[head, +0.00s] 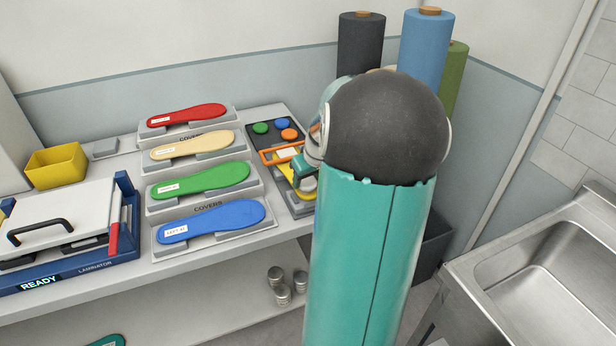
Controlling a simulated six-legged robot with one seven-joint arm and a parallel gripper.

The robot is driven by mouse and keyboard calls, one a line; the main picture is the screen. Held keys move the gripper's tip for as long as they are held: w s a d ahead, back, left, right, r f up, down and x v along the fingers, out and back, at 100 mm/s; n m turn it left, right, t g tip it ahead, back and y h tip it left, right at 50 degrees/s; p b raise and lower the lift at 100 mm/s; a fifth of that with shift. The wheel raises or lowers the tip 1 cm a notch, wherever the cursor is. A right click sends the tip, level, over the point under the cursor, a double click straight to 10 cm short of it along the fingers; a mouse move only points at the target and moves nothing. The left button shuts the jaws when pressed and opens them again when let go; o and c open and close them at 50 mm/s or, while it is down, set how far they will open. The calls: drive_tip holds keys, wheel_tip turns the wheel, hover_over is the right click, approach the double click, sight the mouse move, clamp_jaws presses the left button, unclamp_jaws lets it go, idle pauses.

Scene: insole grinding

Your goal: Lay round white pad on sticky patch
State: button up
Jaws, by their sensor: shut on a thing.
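My gripper (302,178) is at the right end of the bench, low over a grey tray (302,207) with yellow pieces in it. My dark round joint and teal arm cover much of this area. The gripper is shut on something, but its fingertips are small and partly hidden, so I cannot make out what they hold. I cannot pick out the round white pad or the sticky patch for certain.
Red (187,115), cream (193,145), green (202,180) and blue (211,221) insoles lie on stands left of the gripper. A dark tray (259,142) of coloured discs is behind it. A laminator (100,268) stands left, a sink (545,280) right.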

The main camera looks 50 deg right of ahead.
drive_tip(key=shift+f, duration=0.15)
idle(0.7)
drive_tip(key=o, duration=1)
drive_tip(key=shift+o, duration=0.5)
drive_tip(key=shift+o, duration=0.8)
drive_tip(key=shift+r, duration=3.5)
